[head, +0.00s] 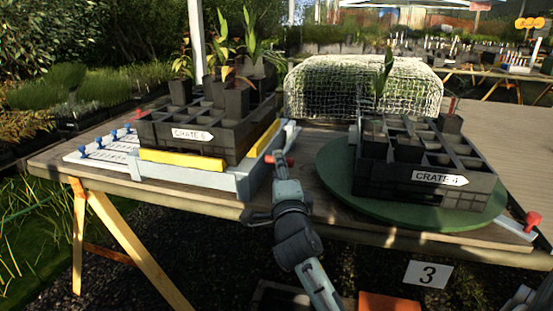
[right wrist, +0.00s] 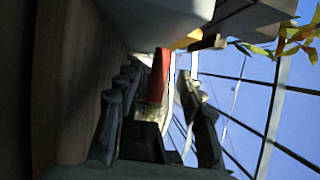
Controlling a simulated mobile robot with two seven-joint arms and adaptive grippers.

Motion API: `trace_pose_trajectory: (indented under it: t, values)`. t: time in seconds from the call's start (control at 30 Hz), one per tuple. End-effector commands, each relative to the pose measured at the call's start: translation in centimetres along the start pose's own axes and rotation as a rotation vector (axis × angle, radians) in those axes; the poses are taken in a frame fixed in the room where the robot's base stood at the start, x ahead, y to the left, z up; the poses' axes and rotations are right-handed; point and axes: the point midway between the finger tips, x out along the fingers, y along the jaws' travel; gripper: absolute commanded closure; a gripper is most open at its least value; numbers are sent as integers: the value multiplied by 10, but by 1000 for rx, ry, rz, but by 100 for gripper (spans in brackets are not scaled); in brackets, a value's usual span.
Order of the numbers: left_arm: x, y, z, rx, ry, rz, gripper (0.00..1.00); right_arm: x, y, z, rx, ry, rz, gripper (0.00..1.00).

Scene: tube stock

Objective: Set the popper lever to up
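The red lever (head: 269,158) sits at the right end of the pale popper frame (head: 225,183) under the crate marked CRATE 6. My right gripper (head: 280,162) reaches up to it from below and partly covers it. In the right wrist view the red lever (right wrist: 159,76) hangs below a white housing (right wrist: 165,20), between the fingertips of my right gripper (right wrist: 157,88). The fingers look spread, with gaps beside the lever, and do not appear clamped on it. Whether a finger touches it is unclear. My left gripper is not in view.
CRATE 6 (head: 215,146) holds potted plants, with yellow bars (head: 182,161) at its base. CRATE 4 (head: 425,193) stands on a green round turntable (head: 340,185) to the right. A netted tunnel (head: 320,90) is behind. Another red knob (head: 533,219) is at the far right edge.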

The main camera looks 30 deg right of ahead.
Motion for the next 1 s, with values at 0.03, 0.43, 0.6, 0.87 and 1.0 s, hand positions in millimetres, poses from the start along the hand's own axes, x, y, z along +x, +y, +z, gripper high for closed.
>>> trace_pose_trajectory:
  t: [0.03, 0.43, 0.6, 0.87, 1.0]
  values:
    - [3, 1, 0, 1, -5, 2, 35, 9, -2, 0, -4, 0, -2, 61]
    - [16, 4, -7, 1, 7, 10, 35, 35, 0, 0, 0, 1, 1, 61]
    - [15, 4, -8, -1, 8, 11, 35, 35, 0, 0, 0, 1, 1, 64]
    - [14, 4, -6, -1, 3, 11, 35, 35, 0, 0, 0, 0, 1, 97]
    - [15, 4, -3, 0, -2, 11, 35, 35, 0, 0, 0, 0, 1, 100]
